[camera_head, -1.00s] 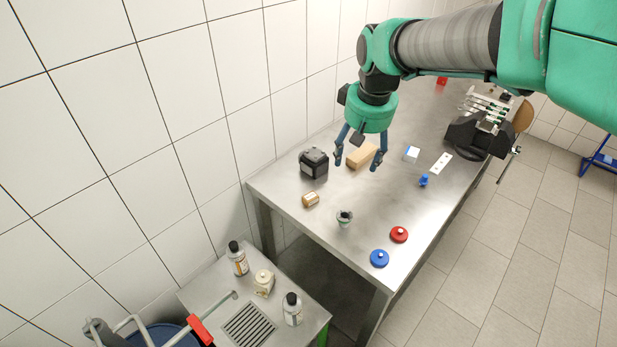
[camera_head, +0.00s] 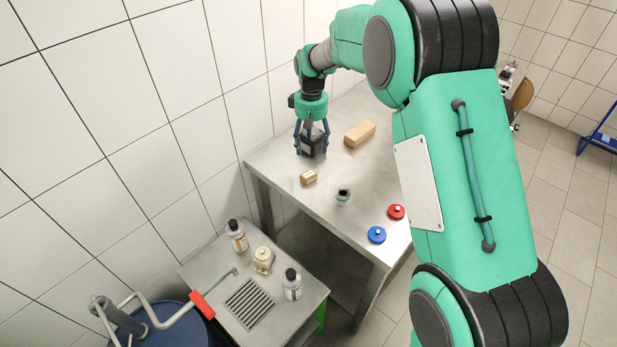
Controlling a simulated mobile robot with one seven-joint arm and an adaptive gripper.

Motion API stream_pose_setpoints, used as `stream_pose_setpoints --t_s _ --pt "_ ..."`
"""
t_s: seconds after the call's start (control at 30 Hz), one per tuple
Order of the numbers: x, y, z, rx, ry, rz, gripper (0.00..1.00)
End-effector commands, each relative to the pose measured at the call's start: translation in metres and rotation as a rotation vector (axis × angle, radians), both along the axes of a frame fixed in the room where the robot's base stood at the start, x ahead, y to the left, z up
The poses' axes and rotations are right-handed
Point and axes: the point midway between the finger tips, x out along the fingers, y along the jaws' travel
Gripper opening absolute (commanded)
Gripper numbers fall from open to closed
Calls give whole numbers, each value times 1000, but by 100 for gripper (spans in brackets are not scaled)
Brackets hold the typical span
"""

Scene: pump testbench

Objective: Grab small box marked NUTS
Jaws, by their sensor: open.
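My gripper (camera_head: 312,152) points down at the far left of the steel table (camera_head: 270,170). Its blue fingers are open, one on each side of a small black box (camera_head: 314,144). I cannot tell whether the fingers touch it. The gripper hides part of this box. A smaller brown item with a pale label (camera_head: 309,177) lies in front of the gripper. A plain tan block (camera_head: 360,133) lies to the right of the gripper. No NUTS marking is legible, so I cannot tell which thing bears it.
A lower side table (camera_head: 225,262) holds bottles. The tiled wall is close on the left. My arm hides the table's right part.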

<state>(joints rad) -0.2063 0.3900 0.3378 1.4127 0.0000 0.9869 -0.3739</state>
Motion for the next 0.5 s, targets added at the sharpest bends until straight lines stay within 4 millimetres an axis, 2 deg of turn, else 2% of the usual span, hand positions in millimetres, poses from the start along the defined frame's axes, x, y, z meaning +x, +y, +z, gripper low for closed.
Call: stream_pose_setpoints --t_s 0.07,0.2,0.5 --pt "5 4 -11 -2 8 10 65" --pt "9 7 -18 -3 13 19 65" --pt "9 7 -19 -3 14 19 65"
